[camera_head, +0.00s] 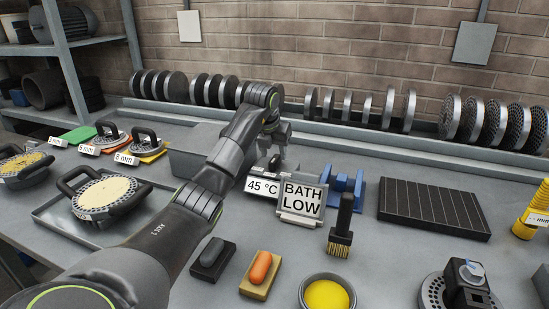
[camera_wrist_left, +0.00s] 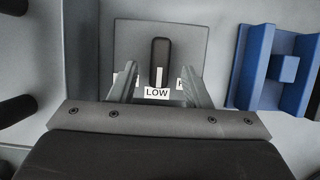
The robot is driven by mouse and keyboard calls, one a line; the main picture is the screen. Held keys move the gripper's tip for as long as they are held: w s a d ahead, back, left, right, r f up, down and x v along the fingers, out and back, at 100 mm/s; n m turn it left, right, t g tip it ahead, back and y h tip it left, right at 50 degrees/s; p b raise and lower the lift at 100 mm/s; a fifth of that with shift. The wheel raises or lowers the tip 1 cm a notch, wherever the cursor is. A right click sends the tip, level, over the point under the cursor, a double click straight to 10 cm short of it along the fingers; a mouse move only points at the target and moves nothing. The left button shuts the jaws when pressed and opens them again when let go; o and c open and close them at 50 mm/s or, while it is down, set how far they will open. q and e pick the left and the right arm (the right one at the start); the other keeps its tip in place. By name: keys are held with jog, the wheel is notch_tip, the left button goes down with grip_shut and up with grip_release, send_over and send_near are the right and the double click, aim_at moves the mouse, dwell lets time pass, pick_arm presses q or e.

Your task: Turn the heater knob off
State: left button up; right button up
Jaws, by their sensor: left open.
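The heater knob (camera_wrist_left: 160,58) is a black upright bar on a grey plate (camera_wrist_left: 130,35) in the left wrist view. Its white mark points at the label LOW (camera_wrist_left: 157,92). The labels on either side are mostly hidden by my fingers. My left gripper (camera_wrist_left: 161,76) is open, with one finger on each side of the knob and a gap to both. In the head view my left gripper (camera_head: 277,148) is behind the signs, and the knob is hidden. A sign reads BATH LOW (camera_head: 301,201), and another reads 45 °C (camera_head: 262,187). My right gripper is not in view.
A blue stand (camera_head: 346,185) is close to the right of the signs; it also shows in the wrist view (camera_wrist_left: 275,70). Discs line the back wall.

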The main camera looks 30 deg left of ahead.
aim_at(275, 158)
pick_arm(q)
jog(key=shift+x, duration=1.65)
grip_shut()
